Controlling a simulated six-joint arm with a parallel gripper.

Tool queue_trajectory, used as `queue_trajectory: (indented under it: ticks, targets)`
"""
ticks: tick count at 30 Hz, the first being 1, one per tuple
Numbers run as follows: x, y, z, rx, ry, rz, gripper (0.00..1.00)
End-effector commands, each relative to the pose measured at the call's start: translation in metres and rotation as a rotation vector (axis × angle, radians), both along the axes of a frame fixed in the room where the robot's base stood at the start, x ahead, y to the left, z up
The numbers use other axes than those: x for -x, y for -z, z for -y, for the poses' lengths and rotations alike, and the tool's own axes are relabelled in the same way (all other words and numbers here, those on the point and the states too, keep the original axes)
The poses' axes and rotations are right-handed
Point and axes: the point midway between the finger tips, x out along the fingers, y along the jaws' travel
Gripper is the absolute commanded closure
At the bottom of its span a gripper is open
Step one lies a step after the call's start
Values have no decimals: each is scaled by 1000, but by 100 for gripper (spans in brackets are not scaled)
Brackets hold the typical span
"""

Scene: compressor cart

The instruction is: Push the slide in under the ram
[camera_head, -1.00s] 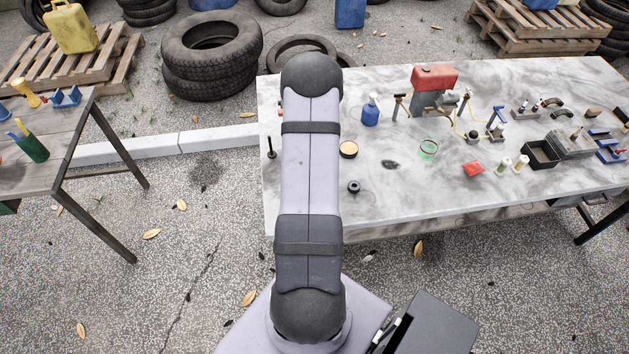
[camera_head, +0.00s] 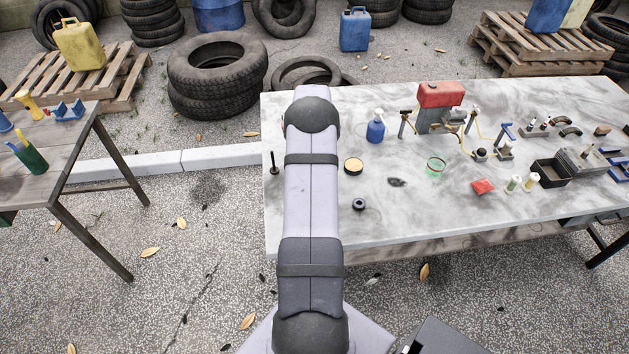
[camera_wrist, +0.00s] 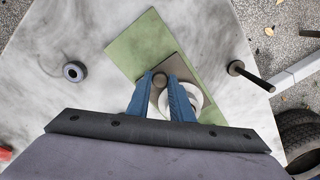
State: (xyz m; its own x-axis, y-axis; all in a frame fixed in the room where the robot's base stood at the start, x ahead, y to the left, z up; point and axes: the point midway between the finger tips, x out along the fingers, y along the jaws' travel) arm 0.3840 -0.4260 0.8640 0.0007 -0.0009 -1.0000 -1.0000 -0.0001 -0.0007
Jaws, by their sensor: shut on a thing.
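In the wrist view, the slide (camera_wrist: 177,66) is a grey-brown plate on a long green base (camera_wrist: 141,47). A round brown knob (camera_wrist: 159,80) stands on it, between the two blue fingertips of my gripper (camera_wrist: 160,82). My gripper is shut on this knob. A white round part (camera_wrist: 194,97) lies beside the knob, partly covered by the right finger. I cannot make out the ram; the fingers and wrist hide that side. In the head view, my arm hides the gripper and the slide.
In the wrist view, a black ring (camera_wrist: 75,71) lies left of the base, and a dark rod on a round foot (camera_wrist: 236,68) stands right, near the table edge. In the head view, the marble table (camera_head: 400,215) holds a blue spray bottle (camera_head: 375,130) and a red-topped machine (camera_head: 440,95).

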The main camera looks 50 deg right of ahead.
Motion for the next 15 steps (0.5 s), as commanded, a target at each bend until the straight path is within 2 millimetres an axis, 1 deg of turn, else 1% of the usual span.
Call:
queue_trajectory:
  ticks: [8, 9, 11, 12, 15]
  targets:
    - [0, -1, 0, -1, 0, -2, 100]
    - [0, -1, 0, -1, 0, -2, 78]
    - [0, -1, 0, -1, 0, -2, 63]
    - [0, -1, 0, -1, 0, -2, 62]
    - [0, -1, 0, -1, 0, -2, 62]
